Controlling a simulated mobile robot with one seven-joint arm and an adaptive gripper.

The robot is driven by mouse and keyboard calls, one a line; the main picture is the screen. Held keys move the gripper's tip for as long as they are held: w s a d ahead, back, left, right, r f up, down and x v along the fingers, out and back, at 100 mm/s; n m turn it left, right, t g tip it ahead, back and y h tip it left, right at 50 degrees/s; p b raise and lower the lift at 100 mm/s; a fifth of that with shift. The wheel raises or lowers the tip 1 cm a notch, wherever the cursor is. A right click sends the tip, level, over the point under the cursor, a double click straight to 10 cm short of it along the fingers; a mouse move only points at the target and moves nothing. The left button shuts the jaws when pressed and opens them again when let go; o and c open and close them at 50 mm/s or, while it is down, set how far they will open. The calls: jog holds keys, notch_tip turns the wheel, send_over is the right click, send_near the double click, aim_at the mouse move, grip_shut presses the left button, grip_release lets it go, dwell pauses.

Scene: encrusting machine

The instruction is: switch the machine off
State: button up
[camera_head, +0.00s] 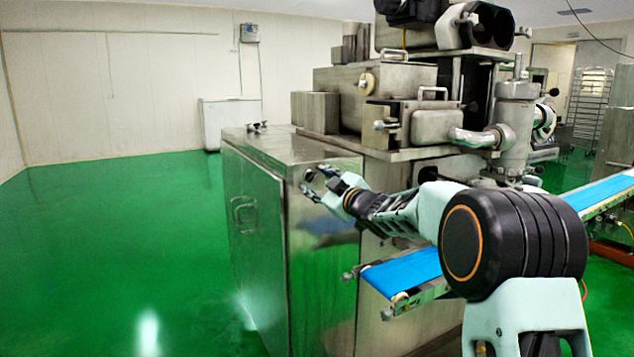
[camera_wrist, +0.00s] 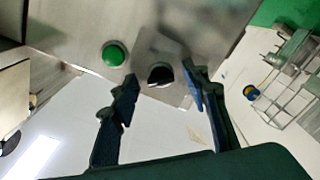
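The machine (camera_head: 300,155) is a large steel unit with a cabinet body. My gripper (camera_head: 312,183) is at the upper part of the cabinet's end panel. In the wrist view, a round green button (camera_wrist: 114,54) sits on the steel panel, left of a dark rotary knob (camera_wrist: 160,75) on a squarish plate. My gripper (camera_wrist: 161,80) is open, with its two dark fingers spread apart. The knob shows between the fingertips, clear of both in the picture; its distance from them in depth I cannot tell. In the head view the fingers largely hide the controls.
A blue conveyor belt (camera_head: 405,271) sticks out below my arm, and another blue belt stretch (camera_head: 600,192) lies at right. A cabinet door handle (camera_head: 243,214) protrudes at left. The green floor (camera_head: 110,240) left of the machine is clear.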

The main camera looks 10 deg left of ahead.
jog(key=v, duration=1.2)
jog(key=shift+d, duration=0.1)
